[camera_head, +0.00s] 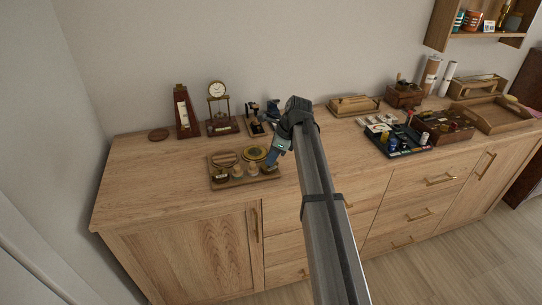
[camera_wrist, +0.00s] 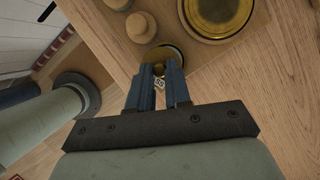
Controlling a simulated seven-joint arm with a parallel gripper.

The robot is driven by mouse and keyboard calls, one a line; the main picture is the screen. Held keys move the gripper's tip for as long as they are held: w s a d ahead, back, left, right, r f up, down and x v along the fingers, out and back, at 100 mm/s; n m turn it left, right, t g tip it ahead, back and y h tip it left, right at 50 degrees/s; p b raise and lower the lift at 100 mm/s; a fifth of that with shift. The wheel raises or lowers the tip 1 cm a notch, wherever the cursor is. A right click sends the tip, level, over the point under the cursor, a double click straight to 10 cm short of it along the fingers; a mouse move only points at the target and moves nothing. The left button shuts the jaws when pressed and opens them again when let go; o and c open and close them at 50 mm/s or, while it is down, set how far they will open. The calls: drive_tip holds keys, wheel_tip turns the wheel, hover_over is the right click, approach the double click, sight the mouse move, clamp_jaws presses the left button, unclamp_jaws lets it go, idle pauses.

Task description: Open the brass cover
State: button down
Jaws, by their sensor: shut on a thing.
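A wooden tray (camera_head: 232,184) stands near the front left of the sideboard. At its right end, my gripper (camera_head: 270,166) reaches down over a small round brass piece, which looks like the brass cover. In the wrist view this brass cover (camera_wrist: 166,54) has a dark rim and lies under my fingertips (camera_wrist: 160,68). The fingers are close together, shut on its edge; the grip itself is mostly hidden. A small pale patterned patch shows between the fingers. A larger brass disc (camera_head: 255,153) sits behind on the tray; it also shows in the wrist view (camera_wrist: 217,12).
Wooden knobs (camera_head: 238,170) stand beside the gripper on the tray. A metronome (camera_head: 184,112) and a small clock (camera_head: 217,92) stand behind. A dark tray of small items (camera_head: 399,148) lies to the right of my arm. The sideboard top left of the tray is clear.

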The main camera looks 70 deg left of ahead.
drive_tip(key=n, duration=0.1)
drive_tip(key=n+h, duration=0.1)
drive_tip(key=n, duration=0.1)
drive_tip(key=shift+w+d+n+g, duration=0.2)
drive_tip(key=shift+w+n+g, duration=0.1)
drive_tip(key=shift+n, duration=0.1)
drive_tip(key=n+h, duration=0.2)
drive_tip(key=n, duration=0.1)
drive_tip(key=shift+w+d+n, duration=0.15)
drive_tip(key=shift+w+n, duration=0.15)
drive_tip(key=shift+w, duration=0.05)
drive_tip(key=n, duration=0.2)
drive_tip(key=n+h, duration=0.1)
drive_tip(key=n, duration=0.1)
drive_tip(key=shift+w+d+t+h, duration=0.1)
drive_tip(key=shift+w+t+h, duration=0.2)
drive_tip(key=shift+w+t, duration=0.1)
drive_tip(key=shift+w+n+t+h, duration=0.15)
drive_tip(key=shift+n+t, duration=0.05)
drive_tip(key=shift+n, duration=0.6)
drive_tip(key=shift+w+n+t+h, duration=0.15)
drive_tip(key=shift+n+t, duration=0.05)
drive_tip(key=shift+n, duration=0.6)
drive_tip(key=shift+f, duration=0.1)
drive_tip(key=c, duration=1.1)
unclamp_jaws()
